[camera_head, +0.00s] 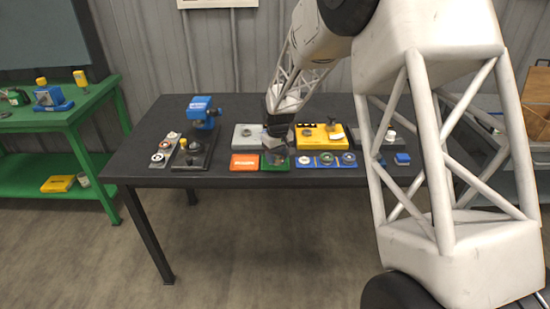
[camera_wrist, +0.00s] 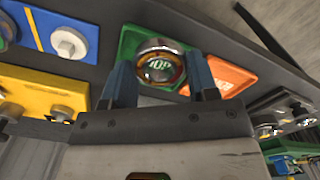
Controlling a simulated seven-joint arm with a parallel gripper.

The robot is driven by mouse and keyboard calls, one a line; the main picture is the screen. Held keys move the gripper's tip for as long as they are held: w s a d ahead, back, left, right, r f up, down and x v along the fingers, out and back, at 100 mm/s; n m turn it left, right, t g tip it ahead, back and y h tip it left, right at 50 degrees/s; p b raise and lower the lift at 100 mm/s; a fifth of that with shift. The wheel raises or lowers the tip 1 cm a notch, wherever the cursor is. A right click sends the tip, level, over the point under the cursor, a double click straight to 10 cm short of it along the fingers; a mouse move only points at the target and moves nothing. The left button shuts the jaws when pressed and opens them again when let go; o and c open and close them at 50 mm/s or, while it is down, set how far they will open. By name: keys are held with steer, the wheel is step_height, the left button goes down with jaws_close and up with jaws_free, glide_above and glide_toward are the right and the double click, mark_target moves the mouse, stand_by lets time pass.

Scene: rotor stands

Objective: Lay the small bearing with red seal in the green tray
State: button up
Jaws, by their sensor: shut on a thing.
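My gripper (camera_head: 277,147) is over the green tray (camera_head: 284,168) at the front of the black table. In the wrist view my gripper (camera_wrist: 160,82) is shut on a round shiny bearing (camera_wrist: 160,62), with a blue-grey finger on each side. A reddish-orange ring shows on the bearing around a darker, greenish centre. The green tray (camera_wrist: 127,42) shows behind and around the bearing. I cannot tell whether the bearing touches the tray floor. In the head view the gripper hides the bearing.
An orange tray (camera_head: 244,162) adjoins the green tray on the left. A blue strip with round parts (camera_head: 325,160) lies to the right. Behind stand a grey block (camera_head: 243,138) and a yellow base (camera_head: 312,143). A blue-topped stand (camera_head: 203,111) is farther left.

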steer(key=shift+w+a+f, duration=0.1)
steer(key=shift+w+a, duration=0.1)
steer(key=shift+w, duration=0.65)
steer(key=shift+w+a+f, duration=0.1)
steer(key=shift+w+a, duration=0.05)
steer(key=shift+w, duration=0.7)
steer(key=shift+w, duration=0.1)
steer(key=shift+w, duration=0.2)
steer(key=shift+w+a+f, duration=0.1)
steer(key=shift+f, duration=1.7)
steer(key=shift+f, duration=0.15)
steer(key=o, duration=0.8)
steer(key=shift+c, duration=0.2)
